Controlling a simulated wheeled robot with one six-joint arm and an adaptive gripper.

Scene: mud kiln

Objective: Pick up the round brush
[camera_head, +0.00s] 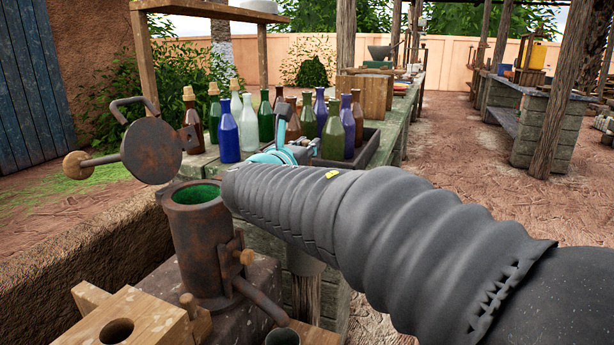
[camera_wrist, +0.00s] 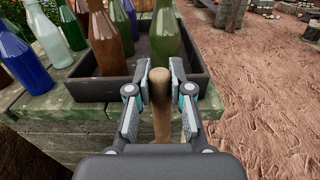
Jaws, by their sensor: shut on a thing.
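My gripper (camera_wrist: 161,88) is shut on a wooden handle with a rounded end, which I take to be the round brush (camera_wrist: 161,120). The handle hangs down between the fingers in the wrist view, just off the front edge of the bench. The brush's head is hidden in the wrist view. In the head view my gripper (camera_head: 291,147) is beside the bottle tray, and its fingers are partly hidden by my arm; I cannot make out the brush's handle there.
A dark tray (camera_wrist: 92,94) with bottles sits on the green wooden bench (camera_wrist: 60,113) ahead. Several glass bottles, such as a blue one (camera_head: 229,133), stand to its left. A rusty metal mould (camera_head: 199,245) with an open lid stands at left.

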